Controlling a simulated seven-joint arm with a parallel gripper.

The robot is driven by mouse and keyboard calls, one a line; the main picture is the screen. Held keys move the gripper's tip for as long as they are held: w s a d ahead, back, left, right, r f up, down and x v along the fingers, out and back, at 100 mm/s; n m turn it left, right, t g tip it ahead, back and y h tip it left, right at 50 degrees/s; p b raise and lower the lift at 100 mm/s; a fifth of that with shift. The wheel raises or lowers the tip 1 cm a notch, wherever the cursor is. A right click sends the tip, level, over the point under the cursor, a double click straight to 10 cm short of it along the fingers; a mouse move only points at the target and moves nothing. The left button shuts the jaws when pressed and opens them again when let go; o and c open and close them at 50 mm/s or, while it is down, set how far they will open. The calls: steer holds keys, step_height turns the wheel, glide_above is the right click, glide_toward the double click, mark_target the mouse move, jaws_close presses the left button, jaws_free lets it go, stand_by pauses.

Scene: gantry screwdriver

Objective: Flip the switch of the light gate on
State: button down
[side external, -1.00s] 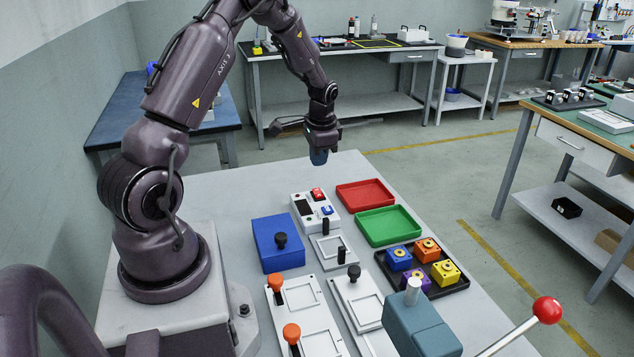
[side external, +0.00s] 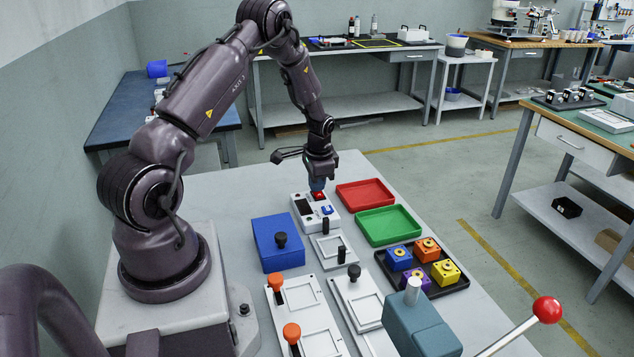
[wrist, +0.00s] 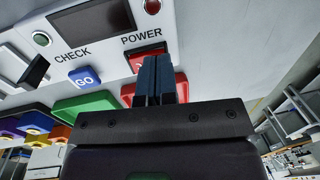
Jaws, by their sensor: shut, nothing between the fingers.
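A white control box (side external: 332,217) stands near the far end of the table below my gripper. It carries a dark screen (side external: 303,207), a blue GO button (side external: 327,210) and a red POWER switch (side external: 320,196). My gripper (side external: 317,188) is shut and empty, pointing down at the switch. Its blue fingertips (wrist: 158,60) cover the switch's lower part. I cannot tell whether they touch it.
Red (side external: 365,194) and green (side external: 388,225) trays lie right of the box. A blue box (side external: 270,250) stands to its left. A black tray (side external: 455,288) holds several coloured blocks. White fixtures with knobs and a red-balled lever (side external: 547,310) are nearer the camera.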

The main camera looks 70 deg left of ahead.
steer(key=shift+f, duration=0.2)
steer(key=shift+d, duration=0.15)
steer(key=shift+d+r, duration=0.15)
steer(key=shift+d, duration=0.55)
steer(key=shift+a+r, duration=0.1)
steer(key=shift+r, duration=0.05)
steer(key=shift+r, duration=0.3)
step_height(320, 180, up, 13)
steer(key=d, duration=0.2)
steer(key=shift+d, duration=0.15)
